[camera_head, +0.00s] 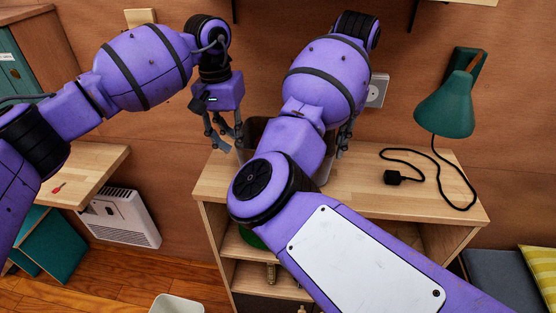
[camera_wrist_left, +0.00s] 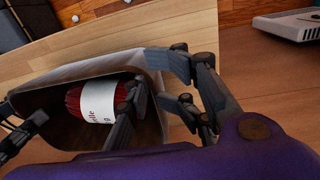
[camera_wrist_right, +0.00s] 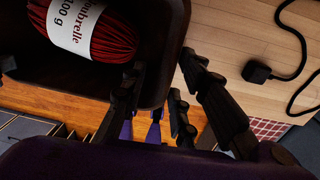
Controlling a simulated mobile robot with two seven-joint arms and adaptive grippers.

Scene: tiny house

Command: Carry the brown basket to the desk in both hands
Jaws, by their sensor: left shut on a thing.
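The brown basket (camera_head: 258,133) is at the wooden shelf unit's top, largely hidden behind my right arm. In the left wrist view the basket (camera_wrist_left: 75,73) holds a ball of red yarn (camera_wrist_left: 74,100) with a white label. The yarn (camera_wrist_right: 115,38) also shows in the right wrist view. My left gripper (camera_head: 232,143) is at the basket's left side, shut on its wall, with fingers inside and outside. My right gripper (camera_head: 342,142) is at the basket's right side; its fingers are apart, around the wall. I cannot tell whether the basket's bottom touches the top.
The shelf unit (camera_head: 415,207) has a green lamp (camera_head: 445,108) above its right end, and a black cord with a plug (camera_head: 393,178). A wooden tabletop (camera_head: 92,167) with a small red item stands at left, above a white heater (camera_head: 125,218). A pale bin (camera_head: 177,304) stands in front.

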